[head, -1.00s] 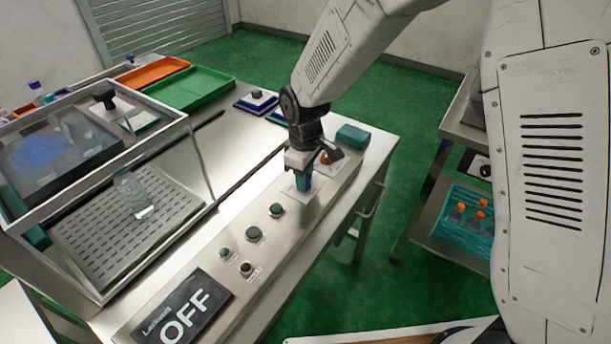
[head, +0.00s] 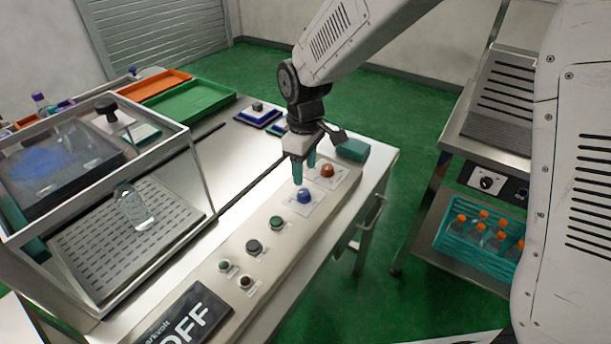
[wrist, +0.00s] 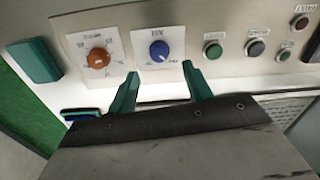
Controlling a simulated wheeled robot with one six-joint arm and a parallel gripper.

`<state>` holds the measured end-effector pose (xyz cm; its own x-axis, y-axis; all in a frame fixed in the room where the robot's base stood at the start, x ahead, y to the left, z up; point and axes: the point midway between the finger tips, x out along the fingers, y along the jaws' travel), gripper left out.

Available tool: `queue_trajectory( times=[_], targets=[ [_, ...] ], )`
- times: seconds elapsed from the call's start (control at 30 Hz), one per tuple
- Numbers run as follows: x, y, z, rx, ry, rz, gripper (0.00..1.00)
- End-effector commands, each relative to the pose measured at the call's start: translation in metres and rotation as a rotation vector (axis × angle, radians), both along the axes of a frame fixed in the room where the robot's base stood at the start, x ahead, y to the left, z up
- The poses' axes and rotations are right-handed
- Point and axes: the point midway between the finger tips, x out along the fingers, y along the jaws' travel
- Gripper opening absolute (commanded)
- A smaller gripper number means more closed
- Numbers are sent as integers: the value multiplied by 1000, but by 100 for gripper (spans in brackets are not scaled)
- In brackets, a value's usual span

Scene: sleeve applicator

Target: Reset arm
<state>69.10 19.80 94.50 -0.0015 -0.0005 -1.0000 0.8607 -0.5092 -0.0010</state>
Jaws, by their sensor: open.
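My gripper (head: 304,172) is open and empty, with teal fingers pointing down above the control panel of the bench. The blue knob (head: 304,195) is just in front of and below the fingertips in the head view, apart from them. In the wrist view the blue knob (wrist: 159,51) shows beyond the gap between the two fingers (wrist: 158,82). The orange knob (head: 327,170) is to its right in the head view, and it shows to the left in the wrist view (wrist: 98,58).
Several buttons (head: 254,246) and an OFF display (head: 185,318) lie along the panel. A clear enclosure (head: 190,170) with a bottle (head: 133,206) stands left. A teal block (head: 352,150) sits at the panel's far end. A cart with a teal crate (head: 470,241) of bottles stands right.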

Motion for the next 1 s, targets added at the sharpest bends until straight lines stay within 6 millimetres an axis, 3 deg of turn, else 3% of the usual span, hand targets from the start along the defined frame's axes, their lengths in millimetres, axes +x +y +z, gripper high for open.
queue_trajectory(
  times=[0.57, 0.67, 1.0],
  targets=[
    [-4, -2, 2, -10, 19, -48, 50],
    [-28, -13, -5, -49, 82, -127, 50],
    [-111, -96, 63, -92, 132, -467, 50]
  ],
)
